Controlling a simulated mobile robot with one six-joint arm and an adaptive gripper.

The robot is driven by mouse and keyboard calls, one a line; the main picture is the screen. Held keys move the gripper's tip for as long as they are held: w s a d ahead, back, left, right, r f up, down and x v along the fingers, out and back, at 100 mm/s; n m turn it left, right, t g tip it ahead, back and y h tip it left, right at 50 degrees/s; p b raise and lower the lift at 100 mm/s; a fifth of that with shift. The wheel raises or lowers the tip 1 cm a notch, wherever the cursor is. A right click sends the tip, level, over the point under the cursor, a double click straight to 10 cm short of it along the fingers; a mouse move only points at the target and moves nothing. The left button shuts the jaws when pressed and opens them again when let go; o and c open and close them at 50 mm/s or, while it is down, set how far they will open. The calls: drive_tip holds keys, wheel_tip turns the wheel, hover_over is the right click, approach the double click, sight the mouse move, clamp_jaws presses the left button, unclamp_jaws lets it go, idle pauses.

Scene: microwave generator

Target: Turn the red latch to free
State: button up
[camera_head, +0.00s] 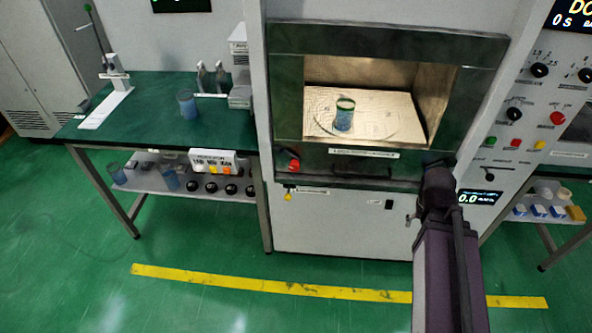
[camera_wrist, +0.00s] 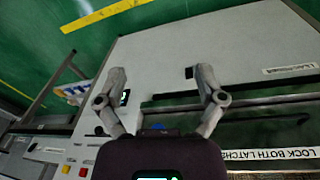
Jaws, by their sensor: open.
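The red latch (camera_head: 293,160) is a small red knob on a dark mount at the lower left corner of the microwave generator's green front frame (camera_head: 390,43). Its exact turn angle is too small to tell. My gripper (camera_head: 438,165) is at the lower right corner of that frame, well to the right of the red latch and apart from it. In the wrist view my gripper (camera_wrist: 160,72) has its two fingers spread wide, with nothing held between them. The red latch does not show in the wrist view. My gripper and arm hide part of the frame's lower right corner.
A label about locking both latches (camera_head: 362,153) sits below the chamber window. A blue beaker (camera_head: 344,115) stands inside the chamber. A green-topped bench (camera_head: 150,112) stands left, and a control panel (camera_head: 525,120) with knobs and buttons right. The floor in front is clear.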

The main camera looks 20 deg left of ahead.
drive_tip(key=w+a+f+t+h+b, duration=0.3)
drive_tip(key=w+a+f+t+b, duration=0.15)
drive_tip(key=a+b, duration=0.2)
drive_tip(key=n+t+y+b, duration=0.5)
drive_tip(key=t+y+b, duration=0.55)
drive_tip(key=b, duration=0.55)
approach(294, 169)
drive_tip(key=s+t+h, duration=0.2)
drive_tip(key=s, duration=0.1)
drive_tip(key=shift+s+a+f, duration=0.1)
drive_tip(key=shift+a+f, duration=0.25)
drive_tip(key=shift+a, duration=0.05)
drive_tip(key=shift+x, duration=6.9)
drive_tip(key=shift+f, duration=0.2)
